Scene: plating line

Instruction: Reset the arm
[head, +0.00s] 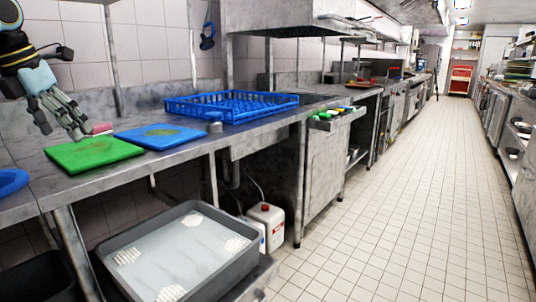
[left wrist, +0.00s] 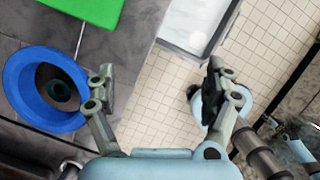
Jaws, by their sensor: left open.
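My left gripper (head: 62,128) hangs above the counter at the left of the head view, near the back left of the green cutting board (head: 85,160). Its fingers are spread apart. In the left wrist view the same gripper (left wrist: 160,68) shows two separated fingers with nothing between them, only tiled floor behind. My right gripper is in neither view.
A blue board (head: 162,130) and a blue rack (head: 235,100) lie along the metal counter. A blue bowl (head: 10,183) sits at the left edge and shows in the left wrist view (left wrist: 22,95). A grey tub (head: 195,270) stands below. The aisle floor (head: 430,200) is clear.

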